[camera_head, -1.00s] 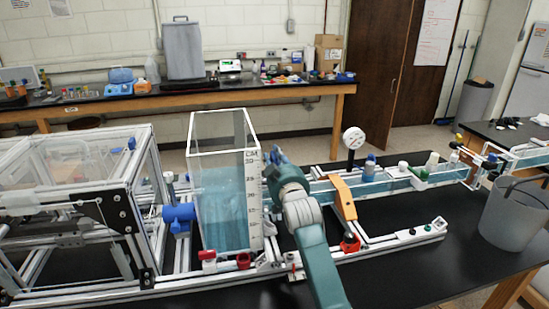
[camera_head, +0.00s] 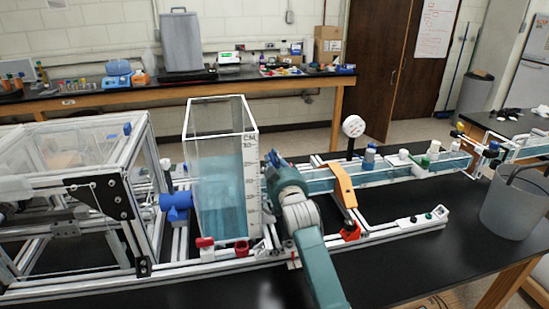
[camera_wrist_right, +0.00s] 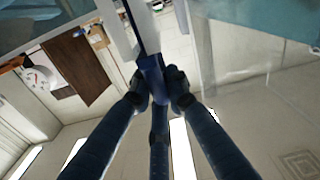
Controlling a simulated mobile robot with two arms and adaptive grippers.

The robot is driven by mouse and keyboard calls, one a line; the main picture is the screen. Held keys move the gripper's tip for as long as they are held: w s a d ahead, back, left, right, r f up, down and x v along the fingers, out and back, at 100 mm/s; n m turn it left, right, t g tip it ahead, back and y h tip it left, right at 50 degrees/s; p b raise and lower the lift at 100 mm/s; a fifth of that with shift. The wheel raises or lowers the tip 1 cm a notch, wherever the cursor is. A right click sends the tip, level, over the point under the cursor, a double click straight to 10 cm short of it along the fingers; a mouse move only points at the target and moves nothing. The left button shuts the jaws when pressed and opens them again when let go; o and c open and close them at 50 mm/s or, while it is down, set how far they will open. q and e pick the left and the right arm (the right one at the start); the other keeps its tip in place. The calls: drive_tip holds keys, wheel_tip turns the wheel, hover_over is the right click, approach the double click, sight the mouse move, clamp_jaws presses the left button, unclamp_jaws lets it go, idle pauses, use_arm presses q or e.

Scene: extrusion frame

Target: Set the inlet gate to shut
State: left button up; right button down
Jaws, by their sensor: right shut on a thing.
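My right gripper (camera_head: 274,162) is at the right side of the clear water tank (camera_head: 222,145), by the start of the water channel (camera_head: 400,172). In the right wrist view its dark fingers (camera_wrist_right: 154,88) are closed around a blue handle (camera_wrist_right: 150,68) on a narrow bar. This looks like the inlet gate's handle. My forearm hides most of it in the head view, so the gate's position cannot be told. The tank holds blue water to somewhat over half its height, beside a printed scale. My left gripper is not in view.
An orange lever arm (camera_head: 343,184) and a round white dial (camera_head: 354,126) stand close to the right of my gripper. A blue valve (camera_head: 176,205) is left of the tank and a red valve (camera_head: 205,243) at its foot. A grey bucket (camera_head: 515,208) stands at right.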

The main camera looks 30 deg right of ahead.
drive_tip(key=c, duration=1.9)
unclamp_jaws()
drive_tip(key=shift+a+f, duration=0.15)
drive_tip(key=shift+c, duration=0.2)
drive_tip(key=shift+o, duration=0.9)
drive_tip(key=shift+a, duration=0.15)
drive_tip(key=v, duration=1.2)
